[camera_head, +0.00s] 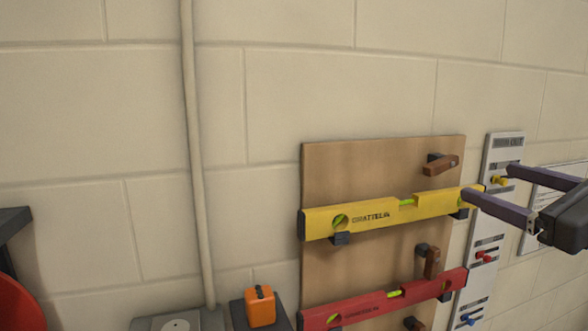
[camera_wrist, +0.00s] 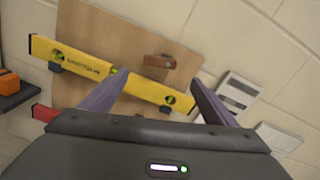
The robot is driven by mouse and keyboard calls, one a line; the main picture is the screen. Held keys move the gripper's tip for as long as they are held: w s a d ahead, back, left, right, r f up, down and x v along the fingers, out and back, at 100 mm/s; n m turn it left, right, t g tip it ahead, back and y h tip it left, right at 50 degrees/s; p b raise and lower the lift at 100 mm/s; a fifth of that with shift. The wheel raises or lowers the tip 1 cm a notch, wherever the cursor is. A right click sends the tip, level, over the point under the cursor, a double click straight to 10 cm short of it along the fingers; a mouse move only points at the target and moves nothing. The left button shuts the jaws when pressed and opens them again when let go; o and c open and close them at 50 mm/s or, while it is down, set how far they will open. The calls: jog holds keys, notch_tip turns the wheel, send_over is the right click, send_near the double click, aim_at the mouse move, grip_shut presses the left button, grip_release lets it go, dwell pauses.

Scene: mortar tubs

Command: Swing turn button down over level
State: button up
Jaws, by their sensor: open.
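A yellow level (camera_head: 375,215) rests on black brackets on a wooden board (camera_head: 330,165); it also shows in the wrist view (camera_wrist: 75,62). A brown wooden turn button (camera_head: 441,166) sits above the level's right part. It lies nearly horizontal, clear of the level. In the wrist view the turn button (camera_wrist: 160,61) appears beyond and between my fingertips. My gripper (camera_head: 489,180) is open and empty, to the right of the turn button in the head view; its fingers also show in the wrist view (camera_wrist: 158,77). I see no contact with the button.
A red level (camera_head: 370,303) hangs lower, with a second brown turn button (camera_head: 432,262) upright above it. A pale panel with coloured knobs (camera_head: 487,240) is right of the board. An orange item (camera_head: 260,306) stands lower left. A pipe (camera_head: 194,150) runs up the wall.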

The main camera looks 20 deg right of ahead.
aim_at(446, 166)
jog(key=s, duration=0.2)
jog(key=shift+s+r, duration=0.1)
jog(key=shift+s, duration=0.2)
jog(key=shift+w, duration=0.1)
jog(key=shift+w+a, duration=0.2)
jog(key=shift+w, duration=6.65)
jog(key=shift+c, duration=0.4)
jog(key=c, duration=1)
